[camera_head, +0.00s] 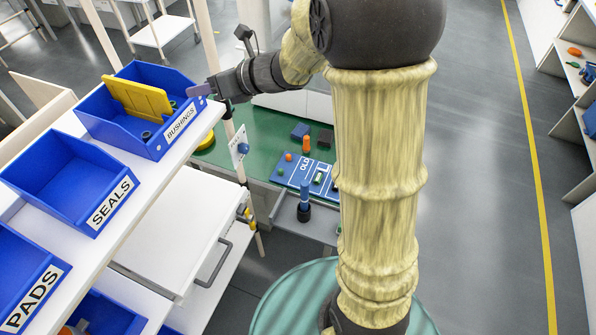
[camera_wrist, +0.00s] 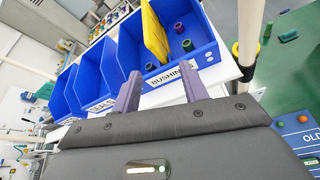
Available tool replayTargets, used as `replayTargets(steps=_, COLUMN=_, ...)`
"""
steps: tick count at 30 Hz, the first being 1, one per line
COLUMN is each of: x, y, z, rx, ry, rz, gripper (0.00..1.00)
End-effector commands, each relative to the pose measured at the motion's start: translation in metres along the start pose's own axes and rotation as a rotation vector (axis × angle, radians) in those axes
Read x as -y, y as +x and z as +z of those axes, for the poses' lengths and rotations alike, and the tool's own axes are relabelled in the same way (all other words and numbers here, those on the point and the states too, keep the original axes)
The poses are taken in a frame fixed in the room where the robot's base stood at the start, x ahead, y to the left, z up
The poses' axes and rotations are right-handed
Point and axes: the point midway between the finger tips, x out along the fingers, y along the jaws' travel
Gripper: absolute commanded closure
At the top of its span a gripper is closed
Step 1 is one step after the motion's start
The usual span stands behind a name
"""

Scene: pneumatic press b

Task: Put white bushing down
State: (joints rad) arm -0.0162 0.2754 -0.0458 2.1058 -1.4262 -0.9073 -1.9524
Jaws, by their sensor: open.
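No white bushing can be made out in either view. The blue bin labelled BUSHINGS (camera_head: 152,150) stands on the upper white shelf with a yellow divider (camera_head: 138,98) in it. It also shows in the wrist view (camera_wrist: 206,54). A dark bushing (camera_head: 146,134) lies in its near part. My gripper (camera_head: 200,90) is at the bin's right end. In the wrist view, its fingers (camera_wrist: 158,85) are apart with nothing held between them.
Blue bins labelled SEALS (camera_head: 112,203) and PADS (camera_head: 38,290) stand on the same shelf. A thin post (camera_head: 236,150) rises close to my gripper. The green bench (camera_head: 262,130) behind holds a blue OLD board (camera_head: 296,178) and small parts.

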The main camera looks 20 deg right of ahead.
Motion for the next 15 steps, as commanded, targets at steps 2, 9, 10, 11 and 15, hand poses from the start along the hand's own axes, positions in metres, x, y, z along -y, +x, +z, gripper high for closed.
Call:
replayTargets(steps=2, x=0.016, y=-0.008, z=0.0, rx=0.044, ry=0.239, rz=-0.121, gripper=0.56)
replayTargets(steps=9, x=0.062, y=-0.045, z=-0.028, rx=0.238, ry=1.023, rz=-0.451, gripper=0.56)
replayTargets(steps=10, x=0.066, y=-0.051, z=-0.034, rx=0.269, ry=1.121, rz=-0.488, gripper=0.56)
replayTargets(steps=11, x=0.069, y=-0.058, z=-0.041, rx=0.302, ry=1.221, rz=-0.525, gripper=0.56)
replayTargets(steps=15, x=0.078, y=-0.088, z=-0.081, rx=0.476, ry=1.687, rz=-0.693, gripper=0.56)
